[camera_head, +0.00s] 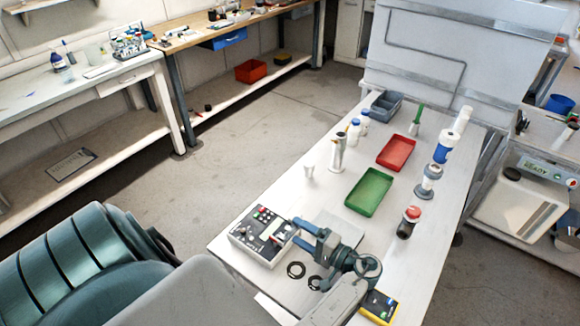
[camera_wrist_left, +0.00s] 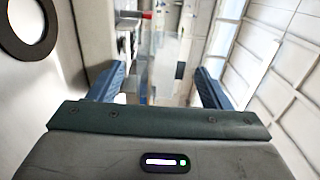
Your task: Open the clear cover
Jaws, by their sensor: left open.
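A grey control box (camera_head: 254,244) with red and dark buttons and a small display sits at the near left corner of the white table. A see-through upright pane, seemingly the clear cover (camera_wrist_left: 166,58), shows in the left wrist view, between the fingers in that picture. I cannot make the cover out in the head view. My left gripper (camera_head: 297,231) is open, with its blue fingers pointing left at the right side of the box. In the wrist view, the open left gripper (camera_wrist_left: 159,72) has a finger on each side of the pane; contact cannot be told. My right gripper is not in view.
A yellow-and-black meter (camera_head: 378,306) lies at the near edge. Bottles line the right side.

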